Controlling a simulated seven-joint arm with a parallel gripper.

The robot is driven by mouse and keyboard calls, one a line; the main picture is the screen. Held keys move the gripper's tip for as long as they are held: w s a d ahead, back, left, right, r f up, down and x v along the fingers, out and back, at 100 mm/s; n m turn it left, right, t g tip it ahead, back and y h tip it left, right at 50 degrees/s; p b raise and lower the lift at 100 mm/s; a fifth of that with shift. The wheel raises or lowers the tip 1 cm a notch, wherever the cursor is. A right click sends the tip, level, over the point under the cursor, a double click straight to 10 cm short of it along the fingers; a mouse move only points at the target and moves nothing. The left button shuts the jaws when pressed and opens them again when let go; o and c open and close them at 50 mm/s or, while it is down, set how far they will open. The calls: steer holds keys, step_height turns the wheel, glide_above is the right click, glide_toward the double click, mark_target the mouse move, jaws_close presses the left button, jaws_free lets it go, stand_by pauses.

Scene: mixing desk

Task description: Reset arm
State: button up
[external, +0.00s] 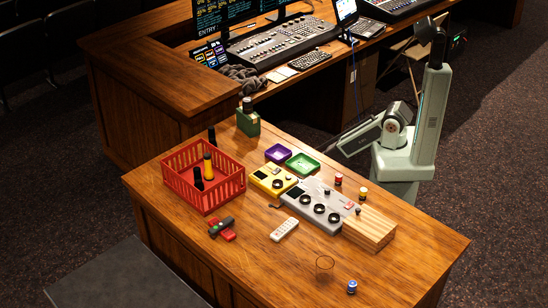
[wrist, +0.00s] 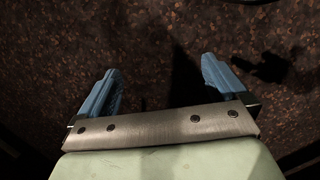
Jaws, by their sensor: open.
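In the wrist view, my gripper (wrist: 160,66) is open, with its two blue fingers wide apart and nothing between them. Below it is only dark speckled carpet (wrist: 150,35), with shadows on it. In the external view, my arm stands folded at the right, beyond the back edge of the wooden desk (external: 240,275). I cannot make out the fingers clearly there. No object is in my grasp.
A console (external: 285,42) stands behind.

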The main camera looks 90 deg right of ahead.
steer(key=s+a+r+m+g, duration=0.1)
steer(key=s+a+r, duration=0.1)
steer(key=s+a, duration=0.2)
steer(key=s+a+r+g, duration=0.1)
steer(key=s+a+r, duration=0.2)
steer(key=s+a, duration=0.2)
steer(key=s+a+r+m+g+y, duration=0.1)
steer(key=s+a+r, duration=0.2)
steer(key=a, duration=0.7)
steer(key=shift+s+m, duration=0.3)
steer(key=shift+s, duration=0.6)
steer(key=shift+r, duration=0.1)
